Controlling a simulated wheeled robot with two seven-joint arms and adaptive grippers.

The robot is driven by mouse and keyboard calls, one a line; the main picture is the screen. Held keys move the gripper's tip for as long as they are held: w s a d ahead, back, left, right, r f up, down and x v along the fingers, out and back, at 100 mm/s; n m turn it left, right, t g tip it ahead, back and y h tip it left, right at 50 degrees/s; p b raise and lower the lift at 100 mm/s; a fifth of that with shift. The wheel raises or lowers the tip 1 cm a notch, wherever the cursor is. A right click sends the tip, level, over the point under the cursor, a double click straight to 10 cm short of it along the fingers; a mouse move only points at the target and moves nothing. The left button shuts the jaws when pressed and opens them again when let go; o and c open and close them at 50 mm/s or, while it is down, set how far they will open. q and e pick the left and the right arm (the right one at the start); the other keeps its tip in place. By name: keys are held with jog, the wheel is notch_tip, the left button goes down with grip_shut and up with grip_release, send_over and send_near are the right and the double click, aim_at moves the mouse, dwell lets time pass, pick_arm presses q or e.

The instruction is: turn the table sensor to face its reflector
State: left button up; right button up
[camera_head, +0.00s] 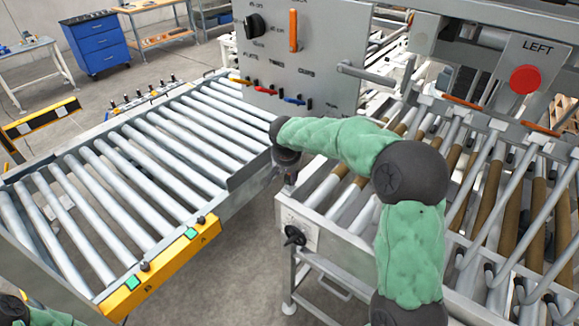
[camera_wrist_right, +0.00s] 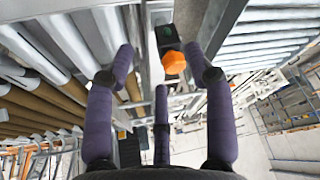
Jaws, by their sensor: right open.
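My right gripper (camera_head: 288,172) reaches down at the gap between the left roller table (camera_head: 160,170) and the right conveyor. In the right wrist view the purple fingers of my right gripper (camera_wrist_right: 160,62) are spread open and empty. A small dark sensor-like body (camera_wrist_right: 165,37) with an orange knob (camera_wrist_right: 174,63) lies beyond the fingertips, a little right of the middle. I cannot tell whether a finger touches it. In the head view it is hidden by my gripper and arm. I cannot make out the reflector. Only part of my left arm shows, at the bottom left.
A grey control panel (camera_head: 303,60) with a black dial and orange handle stands behind. A yellow strip (camera_head: 160,268) with green buttons edges the roller table.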

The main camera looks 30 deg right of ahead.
aim_at(290, 177)
jog(key=w+d, duration=0.1)
jog(key=w+d+f, duration=0.1)
jog(key=w, duration=0.1)
jog(key=shift+w+d+f, duration=0.2)
jog(key=shift+d, duration=0.05)
jog(key=shift+x, duration=0.75)
